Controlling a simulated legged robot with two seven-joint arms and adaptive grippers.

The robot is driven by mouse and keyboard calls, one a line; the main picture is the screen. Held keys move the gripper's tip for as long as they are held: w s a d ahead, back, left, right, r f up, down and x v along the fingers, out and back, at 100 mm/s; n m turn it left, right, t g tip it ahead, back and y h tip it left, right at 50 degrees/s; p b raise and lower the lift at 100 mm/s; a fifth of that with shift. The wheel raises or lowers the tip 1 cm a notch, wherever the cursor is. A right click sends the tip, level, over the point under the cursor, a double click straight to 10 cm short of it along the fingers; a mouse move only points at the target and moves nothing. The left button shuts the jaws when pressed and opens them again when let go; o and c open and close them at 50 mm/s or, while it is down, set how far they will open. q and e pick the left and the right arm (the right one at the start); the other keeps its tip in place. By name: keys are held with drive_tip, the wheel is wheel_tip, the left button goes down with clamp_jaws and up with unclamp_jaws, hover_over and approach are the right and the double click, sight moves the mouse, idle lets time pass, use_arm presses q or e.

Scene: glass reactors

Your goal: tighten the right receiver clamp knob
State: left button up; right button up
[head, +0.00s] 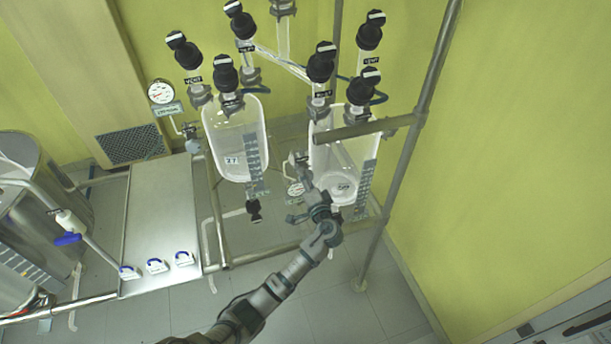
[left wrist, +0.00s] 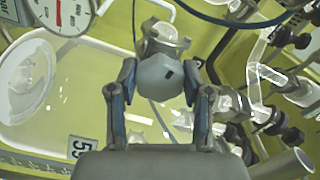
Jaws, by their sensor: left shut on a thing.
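The right receiver (head: 343,160) is a clear glass vessel labelled 59, hung in the metal frame. My left gripper (head: 306,196) is in front of its lower left side in the head view. A pale clamp body (left wrist: 163,40) shows just behind the knob. In the head view I cannot make out the knob clearly behind the gripper. My right gripper is not in view.
The left receiver (head: 232,145), labelled 77, hangs beside the right one. Black-capped valves rise above both. A slanting metal post (head: 408,150) stands to the right. A steel table (head: 160,220) and a steel tank (head: 40,200) stand to the left. Bare floor (head: 300,318) lies in front.

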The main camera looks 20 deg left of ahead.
use_arm(q)
drive_tip(key=m+p, duration=0.1)
drive_tip(key=m, duration=0.1)
drive_tip(key=m+p, duration=0.1)
drive_tip(key=shift+r+m+p, duration=0.25)
drive_tip(key=shift+m+p, duration=0.1)
drive_tip(key=shift+m, duration=0.05)
drive_tip(key=m+p, duration=0.3)
drive_tip(key=m, duration=0.1)
drive_tip(key=shift+m, duration=0.3)
drive_tip(key=m+p, duration=0.3)
drive_tip(key=m, duration=0.1)
drive_tip(key=shift+d+p, duration=0.1)
drive_tip(key=shift+p, duration=0.25)
drive_tip(key=m+p, duration=0.2)
drive_tip(key=m, duration=0.5)
drive_tip(key=shift+f+p, duration=0.15)
drive_tip(key=shift+p, duration=0.25)
drive_tip(key=m, duration=0.5)
drive_tip(key=shift+d+f, duration=0.1)
drive_tip(key=shift+f, duration=0.05)
drive_tip(key=m, duration=0.4)
drive_tip(key=shift+m, duration=0.4)
drive_tip(key=shift+f+m, duration=0.2)
drive_tip(key=shift+m, duration=2.1)
